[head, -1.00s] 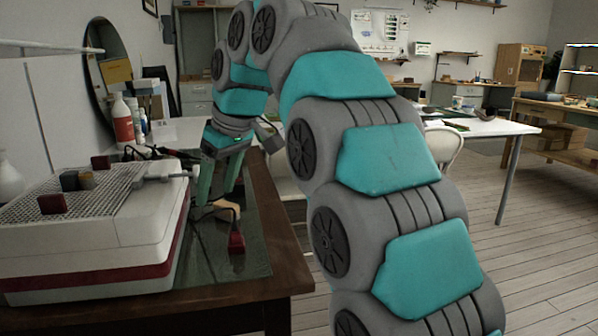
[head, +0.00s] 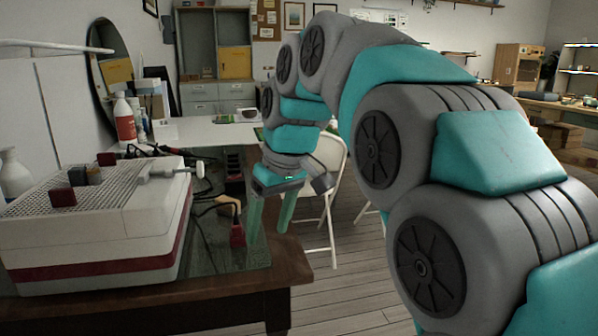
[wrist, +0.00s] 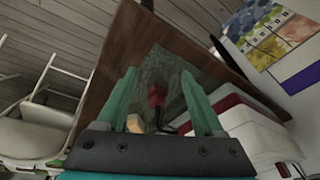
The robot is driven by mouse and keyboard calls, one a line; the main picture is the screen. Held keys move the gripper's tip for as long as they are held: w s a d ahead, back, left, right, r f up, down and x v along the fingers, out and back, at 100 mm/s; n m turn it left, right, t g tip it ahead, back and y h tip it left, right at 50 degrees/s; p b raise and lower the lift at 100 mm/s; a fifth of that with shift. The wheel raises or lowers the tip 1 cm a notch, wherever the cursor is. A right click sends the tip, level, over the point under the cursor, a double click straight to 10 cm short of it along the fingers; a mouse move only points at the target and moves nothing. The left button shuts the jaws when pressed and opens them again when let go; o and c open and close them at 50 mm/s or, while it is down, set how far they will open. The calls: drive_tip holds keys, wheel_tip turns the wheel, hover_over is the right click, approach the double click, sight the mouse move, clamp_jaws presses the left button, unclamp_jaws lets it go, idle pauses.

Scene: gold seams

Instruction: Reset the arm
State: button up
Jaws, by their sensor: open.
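My gripper (head: 271,212) shows in the head view at the right edge of the dark wooden table, its two green fingers pointing down. In the wrist view my gripper (wrist: 160,95) has its fingers spread wide apart with nothing held between them. Beyond the fingers lie a small red object (wrist: 156,95) and a tan piece (wrist: 135,123) on the table's glass-like top. In the head view the red object (head: 237,236) and the tan piece (head: 228,204) lie left of the gripper, apart from it.
A white and red machine (head: 95,235) with a perforated top stands on the table (head: 230,290) at the left. Small dark red blocks (head: 62,196) sit on it. A red and white bottle (head: 125,122) stands behind. White folding chairs (head: 325,185) stand right of the table.

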drive_tip(key=s+d+f+m+g+h, duration=0.1)
drive_tip(key=s+d+f+m, duration=0.1)
drive_tip(key=s+d+f, duration=0.4)
drive_tip(key=s+d+f+m+g, duration=0.1)
drive_tip(key=s+d+f+m, duration=0.2)
drive_tip(key=s+d+f, duration=0.4)
drive_tip(key=s+d+f+m+g+h, duration=0.1)
drive_tip(key=s+d+f+m, duration=0.2)
drive_tip(key=s+d+f, duration=0.4)
drive_tip(key=s+f, duration=0.3)
drive_tip(key=s, duration=0.6)
drive_tip(key=shift+s+h, duration=0.15)
drive_tip(key=shift+h, duration=0.15)
drive_tip(key=shift+o, duration=0.2)
drive_tip(key=shift+d, duration=0.1)
